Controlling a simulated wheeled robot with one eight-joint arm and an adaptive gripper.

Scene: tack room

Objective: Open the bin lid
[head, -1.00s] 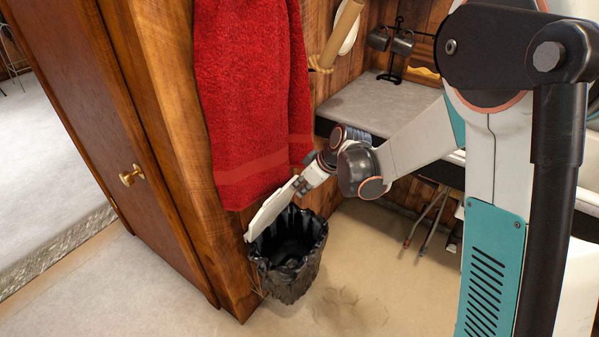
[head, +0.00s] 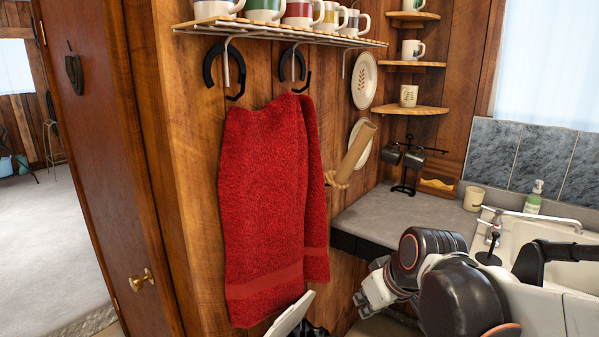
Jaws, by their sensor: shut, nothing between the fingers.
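The bin's white lid (head: 291,317) stands up, tilted, at the bottom edge of the head view, just below the red towel. Only its upper part shows. A small piece of the bin's black liner (head: 315,331) shows beside it; the rest of the bin is below the picture. My gripper (head: 366,302) is shut and empty, to the right of the lid and apart from it, in front of the counter. My wrist hides part of the area behind it.
A red towel (head: 270,205) hangs above the bin. A wooden door with a brass knob (head: 141,280) is at left. The grey counter (head: 400,213) with a mug stand (head: 408,165) and a sink (head: 555,262) are at right. A mug shelf (head: 285,35) is above.

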